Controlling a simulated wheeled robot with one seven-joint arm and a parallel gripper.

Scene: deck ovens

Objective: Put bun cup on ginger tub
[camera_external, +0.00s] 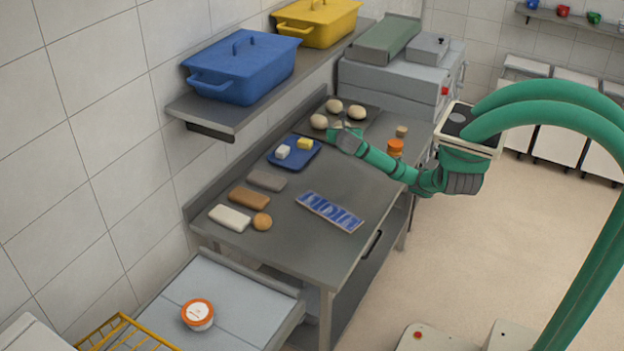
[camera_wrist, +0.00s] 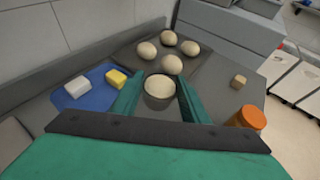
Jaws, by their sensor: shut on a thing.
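The bun cup (camera_wrist: 158,98) is a dark, round cup with a pale, dough-coloured top. In the wrist view it sits between the green fingers of my gripper (camera_wrist: 160,100), which is shut on it. In the external view my gripper (camera_external: 345,137) is at the far part of the steel table and largely hides the cup. A white tub with an orange lid (camera_external: 197,314) stands on the near grey surface at lower left. An orange-lidded jar (camera_external: 395,147) stands on the table right of my gripper, also in the wrist view (camera_wrist: 250,118). Which one is the ginger tub is not clear.
Several dough balls (camera_wrist: 172,64) lie on a dark tray beyond the cup. A blue tray (camera_external: 304,157) holds a white and a yellow block. Loaves (camera_external: 229,217) and a blue-patterned item (camera_external: 330,211) lie on the nearer table. A shelf (camera_external: 210,117) with pots overhangs the left side.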

